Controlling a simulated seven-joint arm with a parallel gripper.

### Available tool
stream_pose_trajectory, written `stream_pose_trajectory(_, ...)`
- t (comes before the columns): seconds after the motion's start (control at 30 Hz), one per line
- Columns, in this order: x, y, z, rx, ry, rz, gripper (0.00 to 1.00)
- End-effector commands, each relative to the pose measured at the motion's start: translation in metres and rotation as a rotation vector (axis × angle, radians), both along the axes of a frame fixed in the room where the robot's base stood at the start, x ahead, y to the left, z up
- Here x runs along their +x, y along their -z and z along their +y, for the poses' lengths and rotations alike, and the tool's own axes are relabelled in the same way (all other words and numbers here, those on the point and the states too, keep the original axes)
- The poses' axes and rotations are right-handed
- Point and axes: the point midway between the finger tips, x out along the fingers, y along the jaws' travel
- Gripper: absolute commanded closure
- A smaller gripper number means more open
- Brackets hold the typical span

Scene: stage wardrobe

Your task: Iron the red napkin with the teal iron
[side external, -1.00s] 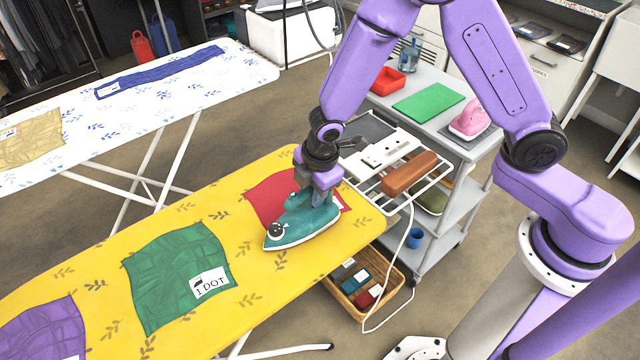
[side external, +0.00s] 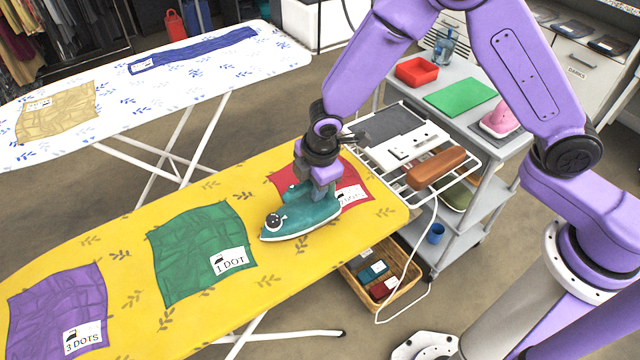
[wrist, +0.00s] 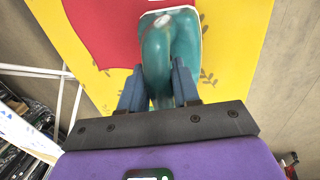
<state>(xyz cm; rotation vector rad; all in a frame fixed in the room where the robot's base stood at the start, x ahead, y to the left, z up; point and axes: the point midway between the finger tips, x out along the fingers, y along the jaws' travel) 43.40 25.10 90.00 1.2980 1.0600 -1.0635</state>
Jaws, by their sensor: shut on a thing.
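The teal iron (side external: 303,221) lies sole down at the front-left part of the red napkin (side external: 352,176), its tip pointing left over the yellow cover. I cannot tell whether its sole touches the cloth. The red napkin looks fairly smooth; the iron hides part of it and part of its label, which seems to read 2 DOTS. My gripper (side external: 322,188) is shut on the iron from above. In the wrist view, my gripper's fingers (wrist: 158,90) stand either side of the iron (wrist: 172,48), with the red napkin (wrist: 100,25) at upper left.
The yellow ironing board (side external: 115,237) also bears a wrinkled green napkin (side external: 195,250), labelled 1 DOT, and a purple napkin (side external: 58,305), labelled 3 DOTS. A wire rack with a brown-handled thing (side external: 436,167) adjoins its right end. A pink iron (side external: 500,122) stands on the grey cart.

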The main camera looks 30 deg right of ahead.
Motion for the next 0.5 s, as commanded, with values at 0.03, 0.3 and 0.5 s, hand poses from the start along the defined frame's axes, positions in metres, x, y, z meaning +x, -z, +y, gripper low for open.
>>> stream_pose_trajectory(0.03, 0.004, 0.000, 0.000, 0.000, 0.002, -0.001, 1.00)
stream_pose_trajectory(0.3, 0.022, 0.003, -0.001, -0.001, 0.003, 0.002, 1.00)
stream_pose_trajectory(0.5, 0.031, 0.001, -0.005, 0.000, 0.002, 0.002, 1.00)
